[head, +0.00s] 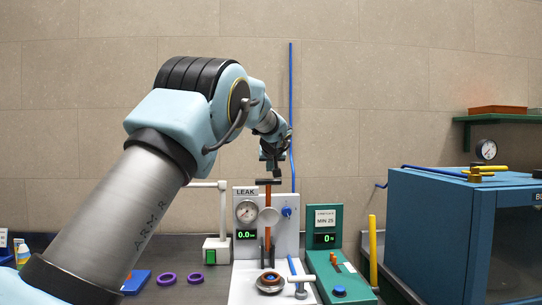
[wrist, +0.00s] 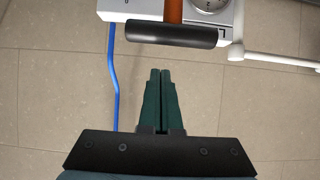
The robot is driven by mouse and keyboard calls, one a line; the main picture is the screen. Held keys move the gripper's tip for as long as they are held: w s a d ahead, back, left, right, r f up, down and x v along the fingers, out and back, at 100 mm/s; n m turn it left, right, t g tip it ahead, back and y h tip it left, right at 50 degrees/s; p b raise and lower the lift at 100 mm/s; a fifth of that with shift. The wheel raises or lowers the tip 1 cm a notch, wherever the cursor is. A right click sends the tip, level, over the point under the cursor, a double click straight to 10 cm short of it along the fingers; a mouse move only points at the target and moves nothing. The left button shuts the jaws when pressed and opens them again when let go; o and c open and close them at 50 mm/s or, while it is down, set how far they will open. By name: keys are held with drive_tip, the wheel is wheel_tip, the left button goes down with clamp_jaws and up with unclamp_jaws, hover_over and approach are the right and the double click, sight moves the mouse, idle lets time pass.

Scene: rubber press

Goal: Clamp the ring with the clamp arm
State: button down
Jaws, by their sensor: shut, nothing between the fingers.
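The clamp arm (head: 268,194) is an orange lever standing upright on the white leak tester, with a black crossbar handle on top. In the wrist view the black handle (wrist: 172,34) lies just beyond my fingertips. My gripper (head: 274,175) points down at the handle in the head view and is shut and empty. In the wrist view my gripper (wrist: 160,72) shows its green fingers together, with a visible gap to the handle. A dark brownish ring (head: 269,284) lies on the tester's base below the raised clamp arm.
The tester has a gauge (head: 246,211) and a display reading 0.0. A green control box (head: 326,262) stands to its right, with a large blue cabinet (head: 430,225) beyond. A white post (head: 222,220) stands at left. Purple rings (head: 166,279) lie on the bench.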

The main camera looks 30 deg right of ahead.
drive_tip(key=shift+s+a+f+p, duration=0.15)
drive_tip(key=shift+s+f+p, duration=0.25)
drive_tip(key=shift+f, duration=0.3)
drive_tip(key=shift+s+a+f+p, duration=0.15)
drive_tip(key=shift+s+f+p, duration=0.25)
drive_tip(key=shift+f, duration=0.3)
drive_tip(key=shift+w, duration=0.1)
